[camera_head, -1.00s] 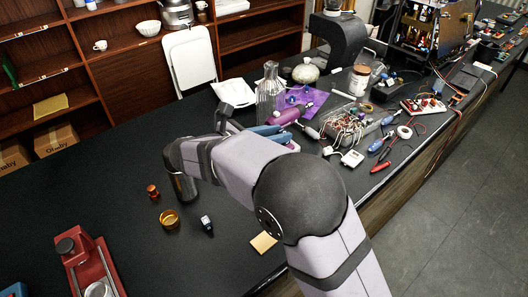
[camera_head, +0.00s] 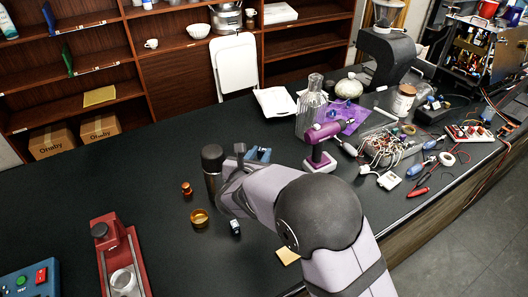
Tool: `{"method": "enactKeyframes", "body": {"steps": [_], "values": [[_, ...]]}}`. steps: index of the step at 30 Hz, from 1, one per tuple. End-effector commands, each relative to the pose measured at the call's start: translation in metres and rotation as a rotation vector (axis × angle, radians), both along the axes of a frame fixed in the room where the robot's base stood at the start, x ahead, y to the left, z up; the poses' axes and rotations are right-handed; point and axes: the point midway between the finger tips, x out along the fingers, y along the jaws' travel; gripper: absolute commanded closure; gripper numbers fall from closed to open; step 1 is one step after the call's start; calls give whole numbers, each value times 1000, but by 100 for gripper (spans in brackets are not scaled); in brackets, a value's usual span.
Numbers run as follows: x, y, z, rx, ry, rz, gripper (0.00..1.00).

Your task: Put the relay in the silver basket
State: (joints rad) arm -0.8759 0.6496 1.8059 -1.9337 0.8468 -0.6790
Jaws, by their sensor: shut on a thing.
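A small dark block with a pale face, which looks like the relay (camera_head: 235,228), is on or just above the black worktop, right of a small amber dish (camera_head: 199,218). My gripper (camera_head: 231,215) points down at it with its fingers shut on it; the fingers partly hide it, and I cannot tell whether it is clear of the worktop. A round silver cup, which may be the silver basket (camera_head: 123,281), sits on the red device (camera_head: 108,250) at the lower left, well away from my gripper.
A small orange-brown piece (camera_head: 187,188) lies behind the amber dish. A blue box with buttons (camera_head: 30,281) stands at the far lower left. A glass bottle (camera_head: 311,105), a purple tool (camera_head: 322,135) and tangled wires (camera_head: 388,147) crowd the right. The worktop between dish and red device is clear.

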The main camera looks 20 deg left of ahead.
Motion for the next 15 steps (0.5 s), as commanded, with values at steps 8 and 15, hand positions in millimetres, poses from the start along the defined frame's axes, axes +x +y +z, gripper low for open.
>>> {"method": "enactKeyframes", "body": {"steps": [8, 15], "values": [[0, 0, -12, -1, -1, -1, 99], [0, 0, -33, -1, -1, -2, 99]]}}
